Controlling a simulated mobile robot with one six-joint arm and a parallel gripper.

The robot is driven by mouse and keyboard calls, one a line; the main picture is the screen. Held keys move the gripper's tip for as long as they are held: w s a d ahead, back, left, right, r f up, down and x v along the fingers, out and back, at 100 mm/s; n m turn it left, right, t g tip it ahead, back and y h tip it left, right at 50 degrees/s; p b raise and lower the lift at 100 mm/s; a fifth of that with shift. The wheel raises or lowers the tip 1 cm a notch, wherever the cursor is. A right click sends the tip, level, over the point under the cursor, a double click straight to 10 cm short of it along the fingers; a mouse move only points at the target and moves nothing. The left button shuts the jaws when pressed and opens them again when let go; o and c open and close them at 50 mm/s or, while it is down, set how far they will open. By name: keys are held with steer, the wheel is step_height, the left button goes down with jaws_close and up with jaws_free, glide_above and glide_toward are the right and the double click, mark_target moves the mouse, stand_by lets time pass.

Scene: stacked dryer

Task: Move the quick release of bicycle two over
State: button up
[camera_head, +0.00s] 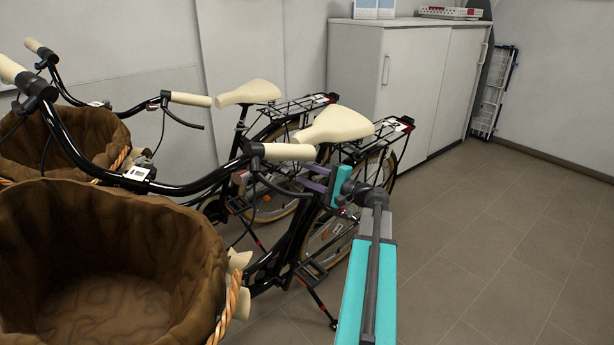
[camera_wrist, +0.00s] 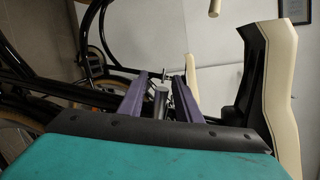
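The near bicycle (camera_head: 292,240) is black, with a cream saddle (camera_head: 334,124) and a tag on its rear rack whose number I cannot read surely. My gripper (camera_head: 303,178) reaches in below this saddle from the right. In the wrist view my gripper (camera_wrist: 161,78) has its two purple fingers spread apart. A small silver metal part (camera_wrist: 160,100), possibly the quick release or seat post, shows between the fingers. I cannot tell whether it touches them. The saddle also shows at the right of the wrist view (camera_wrist: 282,90). In the head view the handlebar grip and my arm partly cover the area.
A second black bicycle with a cream saddle (camera_head: 249,92) stands close behind. A large brown basket (camera_head: 200,240) fills the lower left. A white cabinet (camera_head: 415,85) stands at the back. The tiled floor (camera_head: 500,250) at right is clear.

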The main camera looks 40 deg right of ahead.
steer(key=shift+c, duration=0.3)
jaws_close()
steer(key=shift+s+d, duration=0.15)
steer(key=shift+s, duration=0.05)
